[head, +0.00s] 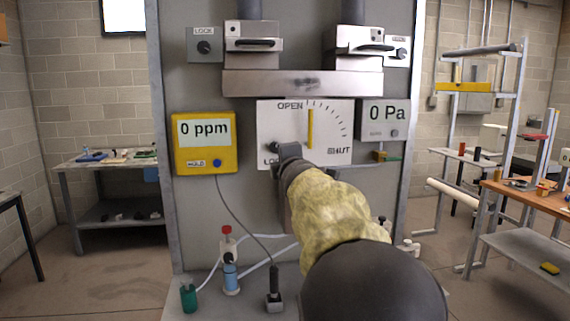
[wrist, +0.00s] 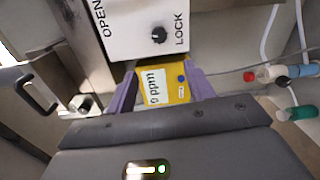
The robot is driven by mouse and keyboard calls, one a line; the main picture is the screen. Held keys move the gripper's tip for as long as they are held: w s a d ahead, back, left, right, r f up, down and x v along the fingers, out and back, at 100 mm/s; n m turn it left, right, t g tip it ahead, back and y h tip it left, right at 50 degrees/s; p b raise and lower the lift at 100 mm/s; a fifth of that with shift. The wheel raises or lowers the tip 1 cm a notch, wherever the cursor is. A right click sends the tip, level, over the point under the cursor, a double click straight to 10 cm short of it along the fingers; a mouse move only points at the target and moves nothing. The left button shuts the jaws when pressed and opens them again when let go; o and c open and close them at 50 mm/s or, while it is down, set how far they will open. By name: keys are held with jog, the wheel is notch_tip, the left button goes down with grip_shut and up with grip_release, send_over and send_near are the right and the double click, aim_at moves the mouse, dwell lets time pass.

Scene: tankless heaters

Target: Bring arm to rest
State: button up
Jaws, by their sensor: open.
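My arm (head: 335,200), in a yellowish sleeve with a dark rounded link, reaches up from the lower right in the head view. Its end is in front of the lower part of the grey panel, just below the white dial plate (head: 325,135). In the wrist view my gripper (wrist: 160,90) is open, with two purple fingers apart. The yellow 0 ppm meter (wrist: 163,88) shows between the fingers, but nothing appears held. In the head view the fingertips are hidden or cannot be made out. The dial plate's yellow pointer (head: 310,128) stands upright near OPEN.
The yellow meter (head: 205,143) hangs left of the dial plate, and a 0 Pa display (head: 385,120) is to its right. Bottles (head: 230,275), tubes and a black probe (head: 274,290) stand on the ledge below. Benches are at left (head: 110,165) and right (head: 520,205).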

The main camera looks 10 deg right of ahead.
jog(key=s+d+f+m+g, duration=0.2)
jog(key=s+f+m+g, duration=0.5)
jog(key=f, duration=0.7)
jog(key=s+d+f+m+g, duration=0.2)
jog(key=s+f+m, duration=0.55)
jog(key=f, duration=0.65)
jog(key=s+a+f+m+g, duration=0.25)
jog(key=s+f, duration=0.35)
jog(key=s, duration=0.4)
jog(key=s+a+f+m+g, duration=0.1)
jog(key=s+f+m+g, duration=0.15)
jog(key=s+f, duration=0.45)
notch_tip(320, 180, up, 14)
jog(key=s+g+p, duration=0.1)
jog(key=s+p, duration=0.1)
jog(key=p, duration=1)
jog(key=shift+s, duration=0.3)
jog(key=shift+d+f+n, duration=0.1)
jog(key=shift+n, duration=0.15)
